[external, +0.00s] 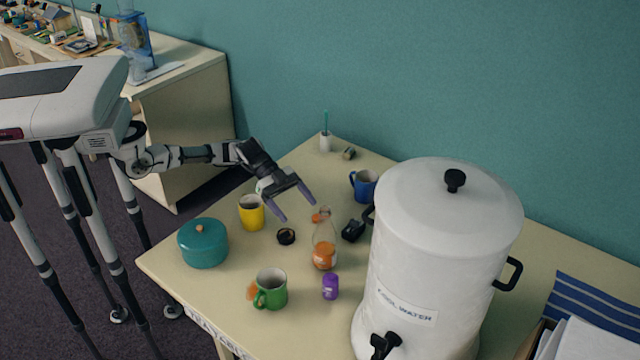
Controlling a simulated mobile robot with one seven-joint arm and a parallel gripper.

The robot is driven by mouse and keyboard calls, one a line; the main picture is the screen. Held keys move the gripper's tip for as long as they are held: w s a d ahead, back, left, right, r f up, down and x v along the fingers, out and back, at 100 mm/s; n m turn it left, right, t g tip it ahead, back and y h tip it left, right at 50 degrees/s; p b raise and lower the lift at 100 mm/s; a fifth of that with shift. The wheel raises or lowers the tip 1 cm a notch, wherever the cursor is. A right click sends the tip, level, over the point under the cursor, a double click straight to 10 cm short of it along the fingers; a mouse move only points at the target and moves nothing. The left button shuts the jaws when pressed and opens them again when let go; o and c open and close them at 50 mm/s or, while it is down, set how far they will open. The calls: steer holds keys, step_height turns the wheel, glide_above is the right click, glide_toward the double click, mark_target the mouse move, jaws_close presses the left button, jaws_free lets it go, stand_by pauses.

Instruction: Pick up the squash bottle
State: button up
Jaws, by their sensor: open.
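The squash bottle (324,252) is a clear bottle with orange liquid in its lower part and a narrow top. It stands upright on the cream table, just left of the big white urn. My gripper (293,207) is open and empty, with its two dark fingers spread. In the external view it is above the table, up and left of the bottle and apart from it. A small orange piece (320,216) shows by the bottle's top; I cannot tell whether it is part of the bottle.
The white urn (430,250) is a tall obstacle on the right. Around the bottle are a green mug (271,288), a purple container (330,286), a black item (353,230), a dark round item (286,236), a yellow mug (251,212), a blue mug (364,185) and a teal pot (203,245).

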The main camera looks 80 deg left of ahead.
mark_target(324, 237)
steer(key=p+x, duration=0.1)
steer(key=x, duration=0.4)
steer(key=p+x, duration=0.2)
steer(key=x, duration=0.4)
steer(key=shift+w+d+r+p, duration=0.1)
steer(key=shift+w+d+p, duration=0.15)
steer(key=shift+w, duration=0.25)
steer(key=shift+w+d+f, duration=0.15)
steer(key=shift+d+f, duration=0.05)
steer(key=shift+f, duration=0.05)
steer(key=c, duration=1.2)
steer(key=shift+o, duration=0.2)
steer(key=shift+r, duration=0.2)
